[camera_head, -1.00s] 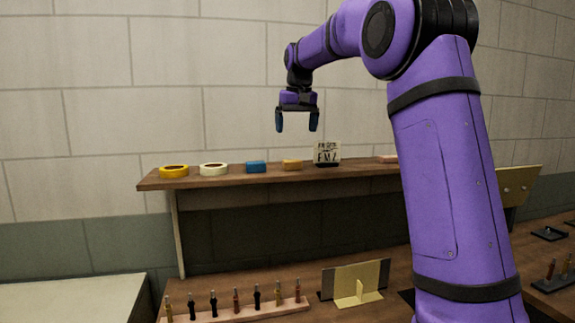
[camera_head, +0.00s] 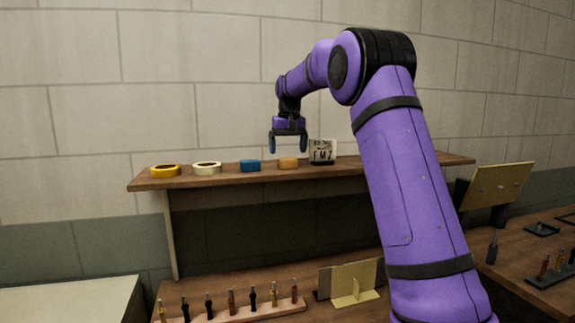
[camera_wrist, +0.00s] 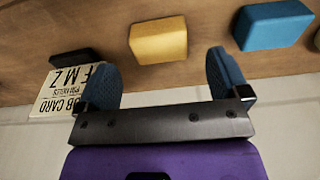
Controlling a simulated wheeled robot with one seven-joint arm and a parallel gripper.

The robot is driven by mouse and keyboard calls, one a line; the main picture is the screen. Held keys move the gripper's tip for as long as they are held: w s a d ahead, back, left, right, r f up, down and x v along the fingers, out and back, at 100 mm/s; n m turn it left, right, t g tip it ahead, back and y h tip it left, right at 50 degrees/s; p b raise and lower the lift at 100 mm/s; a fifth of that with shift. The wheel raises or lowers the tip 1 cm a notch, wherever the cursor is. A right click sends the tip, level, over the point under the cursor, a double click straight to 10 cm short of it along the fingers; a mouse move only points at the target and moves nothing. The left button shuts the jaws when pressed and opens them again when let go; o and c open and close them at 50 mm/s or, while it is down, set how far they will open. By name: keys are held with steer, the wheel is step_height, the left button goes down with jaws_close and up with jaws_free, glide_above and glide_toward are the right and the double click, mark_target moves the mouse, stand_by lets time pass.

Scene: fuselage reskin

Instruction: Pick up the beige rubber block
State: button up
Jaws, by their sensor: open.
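The beige rubber block (camera_head: 288,163) lies on the wooden shelf, between a blue block and a card stand. In the wrist view the beige block (camera_wrist: 158,40) shows as a yellowish block beyond the fingertips, roughly midway between them. My gripper (camera_head: 288,148) is open and empty, pointing down just above the beige block in the head view. In the wrist view its two blue fingertips (camera_wrist: 163,68) are spread wider than the block. I see no contact with the block.
The blue block (camera_head: 250,165) and the job card (camera_head: 322,151) stand on either side on the shelf (camera_head: 210,180). A bench with several tools is below.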

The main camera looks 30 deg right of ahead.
mark_target(287, 159)
steer(key=shift+w+f, duration=0.2)
steer(key=shift+f, duration=2.1)
steer(key=c, duration=1)
steer(key=shift+r, duration=0.1)
steer(key=shift+r, duration=0.75)
steer(key=shift+s+a+r, duration=0.1)
steer(key=shift+a+r, duration=0.05)
steer(key=shift+r, duration=0.35)
steer(key=shift+s+a+r, duration=0.1)
steer(key=shift+a+r, duration=0.05)
steer(key=shift+r, duration=0.35)
steer(key=s+a, duration=0.2)
steer(key=a, duration=0.2)
steer(key=s+a+r, duration=0.1)
steer(key=s+a, duration=0.2)
steer(key=a, duration=0.1)
steer(key=s+a, duration=0.3)
steer(key=a, duration=0.1)
steer(key=shift+s+a+r, duration=0.2)
steer(key=shift+a, duration=0.1)
